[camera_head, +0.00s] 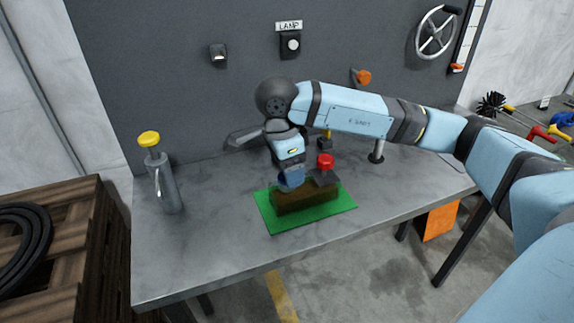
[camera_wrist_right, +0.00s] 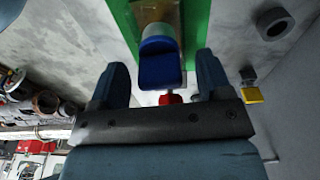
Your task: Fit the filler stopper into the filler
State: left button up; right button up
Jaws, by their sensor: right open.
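A brown block (camera_head: 308,197) lies on a green mat (camera_head: 341,207) on the bench. My right gripper (camera_head: 291,176) points down over the block's left part. In the right wrist view a blue piece (camera_wrist_right: 160,66) shows between the spread fingers of the right gripper (camera_wrist_right: 161,75), with gaps at both sides. It looks like the blue bit at the block in the head view; whether it is the filler stopper I cannot tell. A red knob (camera_head: 325,160) on a dark grey base is right of the gripper. I cannot clearly identify the filler. My left gripper is out of view.
A grey cylinder with a yellow cap (camera_head: 149,139) stands at the bench's left. A short dark post (camera_head: 377,152) stands at the back right. The wall carries a lamp switch (camera_head: 291,43) and a handwheel (camera_head: 436,33). The bench's front left (camera_head: 190,255) is clear.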

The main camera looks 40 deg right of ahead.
aim_at(280, 178)
pick_arm(q)
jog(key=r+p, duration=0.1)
jog(key=p, duration=0.1)
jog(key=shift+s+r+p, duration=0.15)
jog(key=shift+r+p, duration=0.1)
jog(key=shift+p, duration=0.05)
pick_arm(e)
notch_tip(280, 178, up, 14)
jog(key=a, duration=0.1)
jog(key=shift+w+a+f, duration=0.15)
jog(key=shift+w+a, duration=0.05)
jog(key=shift+a, duration=0.1)
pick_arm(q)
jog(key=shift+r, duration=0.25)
